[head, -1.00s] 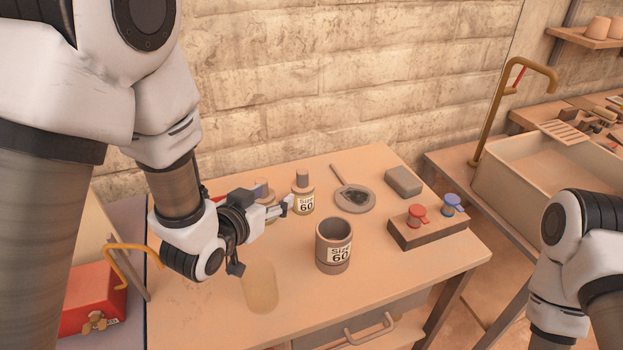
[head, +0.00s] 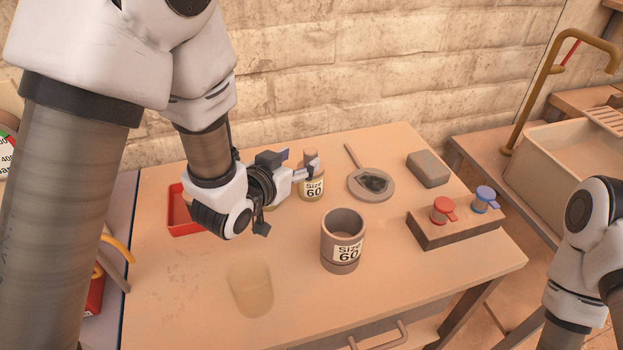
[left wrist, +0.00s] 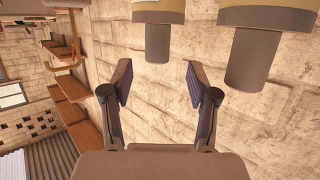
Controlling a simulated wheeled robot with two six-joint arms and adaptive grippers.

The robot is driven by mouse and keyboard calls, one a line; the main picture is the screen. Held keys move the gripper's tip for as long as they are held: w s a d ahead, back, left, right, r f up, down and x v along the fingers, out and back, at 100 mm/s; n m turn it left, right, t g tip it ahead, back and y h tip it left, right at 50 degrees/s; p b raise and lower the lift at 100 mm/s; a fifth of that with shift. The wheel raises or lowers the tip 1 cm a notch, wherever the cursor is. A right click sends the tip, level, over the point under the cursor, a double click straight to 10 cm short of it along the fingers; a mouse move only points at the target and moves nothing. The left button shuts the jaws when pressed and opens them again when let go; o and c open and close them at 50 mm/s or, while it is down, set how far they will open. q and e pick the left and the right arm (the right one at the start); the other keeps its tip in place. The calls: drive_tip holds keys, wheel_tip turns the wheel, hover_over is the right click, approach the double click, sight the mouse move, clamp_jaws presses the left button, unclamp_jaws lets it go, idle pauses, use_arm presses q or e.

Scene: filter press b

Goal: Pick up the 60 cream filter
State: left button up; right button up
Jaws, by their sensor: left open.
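A cream filter with a "Size 60" label (head: 312,189) and a narrow top stands upright at the back of the table in the head view. My left gripper (head: 288,188) is open, with a finger overlapping this filter's upper part; I cannot tell if they touch. A second filter is mostly hidden behind the gripper. In the left wrist view, two filter ends, one nearer the middle (left wrist: 158,40) and one at right (left wrist: 253,58), hang from the top edge. The open jaws (left wrist: 158,82) are empty. My right gripper is out of frame.
A brown cup labelled "Size 60" (head: 342,240) stands mid-table. Behind are a round dish with dark contents (head: 371,184) and a grey block (head: 428,169). A holder with red and blue knobs (head: 465,228) sits right, a red tray (head: 183,211) left.

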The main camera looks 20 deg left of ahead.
sight(307, 158)
use_arm(q)
drive_tip(key=x, duration=0.4)
drive_tip(key=p+x, duration=0.1)
drive_tip(key=x, duration=0.1)
drive_tip(key=shift+s+d+f, duration=0.1)
drive_tip(key=shift+s+f, duration=0.05)
drive_tip(key=shift+f, duration=0.2)
drive_tip(key=shift+s+r, duration=0.1)
drive_tip(key=shift+s, duration=0.1)
drive_tip(key=c, duration=0.5)
clamp_jaws()
